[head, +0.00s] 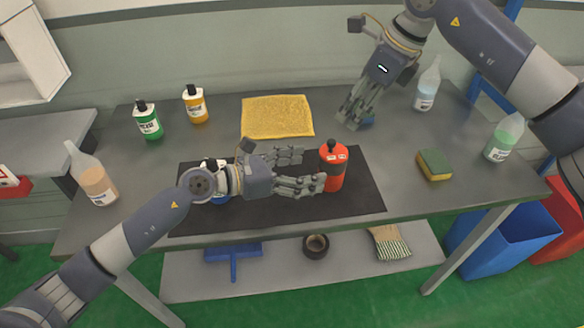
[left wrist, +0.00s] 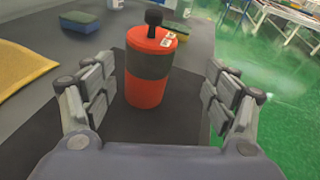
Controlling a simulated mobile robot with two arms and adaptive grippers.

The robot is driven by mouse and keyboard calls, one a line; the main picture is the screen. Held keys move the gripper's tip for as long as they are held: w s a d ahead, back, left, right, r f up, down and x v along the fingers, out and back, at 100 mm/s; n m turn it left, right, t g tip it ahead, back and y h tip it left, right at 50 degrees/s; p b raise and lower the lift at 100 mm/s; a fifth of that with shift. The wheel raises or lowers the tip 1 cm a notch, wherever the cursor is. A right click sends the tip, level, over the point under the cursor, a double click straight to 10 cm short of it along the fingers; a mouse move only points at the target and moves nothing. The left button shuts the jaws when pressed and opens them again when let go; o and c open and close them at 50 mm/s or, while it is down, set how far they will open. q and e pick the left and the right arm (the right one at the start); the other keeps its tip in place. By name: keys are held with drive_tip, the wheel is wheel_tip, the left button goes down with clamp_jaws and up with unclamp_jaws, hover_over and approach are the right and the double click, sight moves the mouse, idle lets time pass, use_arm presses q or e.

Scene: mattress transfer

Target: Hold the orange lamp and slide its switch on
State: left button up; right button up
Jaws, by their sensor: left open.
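The orange lamp (head: 333,172) is a red-orange cylinder with a dark band and a black knob on top. It stands upright on a black mat (head: 352,206) at the table's front. Small pale labels mark its top edge. My left gripper (head: 311,170) is open, low over the mat on the lamp's left side. In the left wrist view the lamp (left wrist: 147,92) shows upright between the spread fingers, with gaps on both sides. My right gripper (head: 350,115) is higher, behind the lamp near the table's back; its finger gap is unclear. I cannot make out the switch clearly.
A yellow cloth (head: 278,116) lies behind the mat. A green-yellow sponge (head: 434,165) and clear bottles (head: 503,137) are at the right. Green (head: 148,121) and orange (head: 195,105) bottles stand at the back left. A bottle is partly hidden behind my left arm.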

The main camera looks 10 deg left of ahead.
sight(332, 168)
use_arm(q)
drive_tip(key=shift+w+a+f+m+g, duration=0.2)
drive_tip(key=shift+a+f+m+g, duration=0.15)
drive_tip(key=shift+a+m, duration=0.3)
drive_tip(key=shift+w+a+f+m+g, duration=0.2)
drive_tip(key=shift+a+f+m+g, duration=0.2)
drive_tip(key=shift+a, duration=0.3)
drive_tip(key=x, duration=1)
drive_tip(key=shift+w+d+f, duration=0.1)
drive_tip(key=shift+w+d, duration=0.05)
drive_tip(key=shift+w, duration=0.1)
